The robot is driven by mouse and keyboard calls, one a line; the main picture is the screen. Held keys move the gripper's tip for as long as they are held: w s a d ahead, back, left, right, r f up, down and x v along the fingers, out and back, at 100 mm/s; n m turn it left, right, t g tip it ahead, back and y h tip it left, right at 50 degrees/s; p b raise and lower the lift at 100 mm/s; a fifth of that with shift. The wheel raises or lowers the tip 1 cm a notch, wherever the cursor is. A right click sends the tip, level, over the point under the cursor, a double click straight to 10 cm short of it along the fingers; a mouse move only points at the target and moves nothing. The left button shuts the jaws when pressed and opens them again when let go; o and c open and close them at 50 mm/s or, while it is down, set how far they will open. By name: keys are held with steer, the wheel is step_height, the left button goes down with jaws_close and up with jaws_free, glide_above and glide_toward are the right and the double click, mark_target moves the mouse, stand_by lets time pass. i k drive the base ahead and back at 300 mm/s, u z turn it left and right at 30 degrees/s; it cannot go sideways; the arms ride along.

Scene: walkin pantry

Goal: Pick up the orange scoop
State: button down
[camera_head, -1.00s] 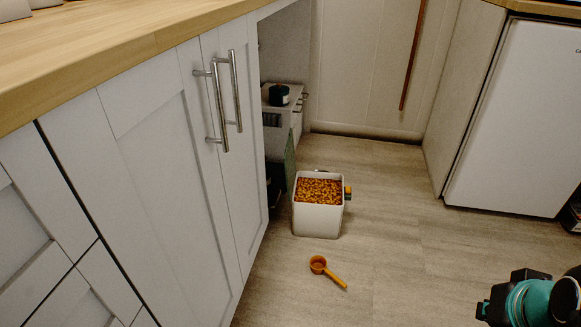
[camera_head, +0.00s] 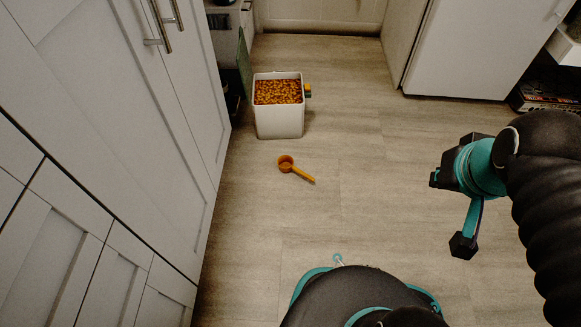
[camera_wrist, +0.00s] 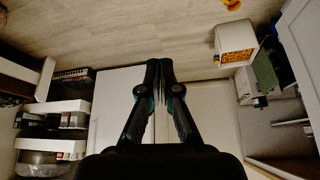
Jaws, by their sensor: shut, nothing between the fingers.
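The orange scoop (camera_head: 287,164) lies on the bare floor in the head view, its round bowl at the upper left and its handle pointing down to the right. In the wrist view only part of the scoop (camera_wrist: 232,4) shows, cut off by the top edge. My gripper (camera_wrist: 158,64) is shut and empty, its fingertips together in the middle of the wrist view, well apart from the scoop. In the head view my arm's end is at the right, off to the right of the scoop; the fingers cannot be made out clearly there.
A white bin (camera_head: 280,122) full of orange-brown pieces stands just behind the scoop. White cabinets (camera_head: 110,120) line the left side. A white fridge-like unit (camera_head: 475,45) stands at the back right. The floor (camera_head: 370,200) around the scoop is clear.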

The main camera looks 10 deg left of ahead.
mark_target(285, 162)
steer(key=z, duration=0.8)
steer(key=i, duration=0.25)
steer(key=u, duration=1.8)
